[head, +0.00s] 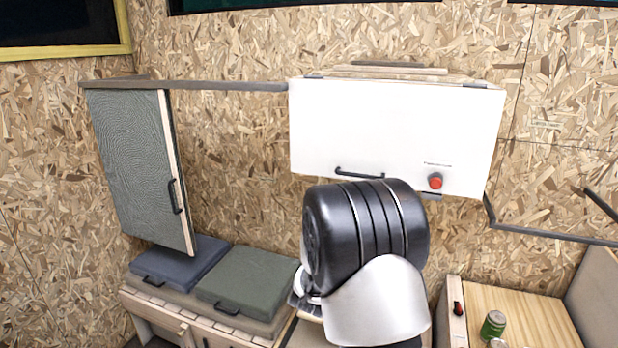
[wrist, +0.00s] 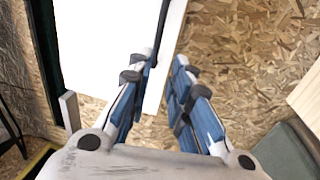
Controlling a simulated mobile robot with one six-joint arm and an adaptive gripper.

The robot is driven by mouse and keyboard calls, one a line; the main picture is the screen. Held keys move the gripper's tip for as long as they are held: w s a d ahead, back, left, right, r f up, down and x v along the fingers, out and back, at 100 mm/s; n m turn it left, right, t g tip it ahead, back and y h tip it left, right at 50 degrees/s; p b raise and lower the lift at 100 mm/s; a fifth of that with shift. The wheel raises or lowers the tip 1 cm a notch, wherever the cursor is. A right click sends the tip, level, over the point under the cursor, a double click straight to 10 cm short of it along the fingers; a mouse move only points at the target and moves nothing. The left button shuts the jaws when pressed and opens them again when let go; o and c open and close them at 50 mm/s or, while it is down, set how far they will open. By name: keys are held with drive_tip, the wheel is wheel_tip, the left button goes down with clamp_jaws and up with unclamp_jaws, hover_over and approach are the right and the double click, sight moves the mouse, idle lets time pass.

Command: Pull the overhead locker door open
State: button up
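The white overhead locker (head: 380,125) hangs on the chipboard wall in the head view. Its door looks shut, with a black bar handle (head: 360,174) low on the left half and a red knob (head: 435,181) at lower right. In the wrist view a white panel (wrist: 95,45), apparently the locker door, fills the upper left. A dark bar (wrist: 162,32), likely the handle, runs along its right side near the left fingertip. My gripper (wrist: 166,66) is open, with an empty gap between its blue-and-white fingers. My arm hides the gripper in the head view.
A green-grey cabinet door (head: 130,165) hangs at left. Blue (head: 180,262) and green (head: 248,278) cushions lie on the bench below. A green can (head: 493,324) stands on the wooden counter (head: 535,315) at lower right. A dark rail (head: 550,234) runs along the right wall.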

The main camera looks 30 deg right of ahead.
sight(359, 175)
drive_tip(key=x, duration=0.5)
drive_tip(key=b+x, duration=0.1)
drive_tip(key=x, duration=0.5)
drive_tip(key=b+x, duration=0.1)
drive_tip(key=x, duration=0.5)
drive_tip(key=shift+s+d+r, duration=0.15)
drive_tip(key=shift+d+r, duration=0.15)
drive_tip(key=shift+c, duration=0.4)
clamp_jaws()
